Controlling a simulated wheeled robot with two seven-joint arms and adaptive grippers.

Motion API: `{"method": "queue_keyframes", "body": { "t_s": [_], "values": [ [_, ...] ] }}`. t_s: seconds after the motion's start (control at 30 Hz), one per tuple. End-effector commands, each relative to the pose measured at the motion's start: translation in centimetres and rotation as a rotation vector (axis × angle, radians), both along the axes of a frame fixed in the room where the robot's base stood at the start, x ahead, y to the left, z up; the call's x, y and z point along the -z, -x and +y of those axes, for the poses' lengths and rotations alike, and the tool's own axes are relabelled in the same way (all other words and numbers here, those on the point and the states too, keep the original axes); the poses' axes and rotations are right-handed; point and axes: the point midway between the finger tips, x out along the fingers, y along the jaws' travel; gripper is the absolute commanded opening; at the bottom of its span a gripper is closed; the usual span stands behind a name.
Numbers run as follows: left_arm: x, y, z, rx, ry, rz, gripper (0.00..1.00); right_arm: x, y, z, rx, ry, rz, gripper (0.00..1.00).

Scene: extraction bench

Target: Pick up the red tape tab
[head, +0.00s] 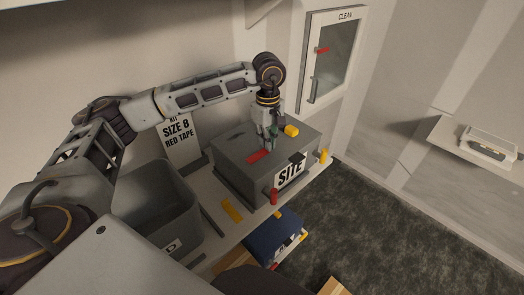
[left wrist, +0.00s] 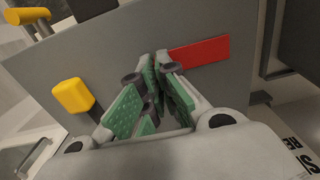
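The red tape tab (head: 258,156) is a flat red strip on the top of the grey box (head: 235,171) marked SITE. In the left wrist view the red tape tab (left wrist: 200,52) extends to the right from behind my fingertips, which hide its left end. My left gripper (head: 268,146) points down at the box top, at the tab's end. In the left wrist view its green-padded fingers (left wrist: 157,62) come close together at the tips. I cannot tell whether the tab's end is between them. My right gripper is not in view.
A yellow knob (head: 291,130) stands on the box just right of my gripper. A grey bin (head: 158,203) stands at the left, with a SIZE 8 RED TAPE sign (head: 180,140) behind. A blue box (head: 273,235) sits below the bench edge. A wall cabinet (head: 331,58) hangs behind.

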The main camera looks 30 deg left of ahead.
Motion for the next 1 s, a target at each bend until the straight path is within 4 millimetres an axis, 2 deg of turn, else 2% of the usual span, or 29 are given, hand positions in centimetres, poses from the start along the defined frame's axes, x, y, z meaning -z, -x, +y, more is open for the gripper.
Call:
{"method": "queue_keyframes", "body": {
  "t_s": [0.17, 0.37, 0.8, 1.0],
  "values": [
    [-0.2, 0.0, 0.0, 0.0, 0.0, -0.001, 0.0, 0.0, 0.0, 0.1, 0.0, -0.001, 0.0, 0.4],
    [-1.3, -0.1, 0.0, 0.0, 0.002, -0.003, 0.0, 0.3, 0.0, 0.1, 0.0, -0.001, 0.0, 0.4],
    [-7.3, -0.1, -0.1, 0.001, 0.001, -0.003, 0.0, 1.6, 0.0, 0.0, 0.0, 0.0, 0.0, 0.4],
    [-9.4, -0.1, -0.1, 0.001, 0.001, -0.002, 0.0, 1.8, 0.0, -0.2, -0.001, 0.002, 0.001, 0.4]
  ]
}}
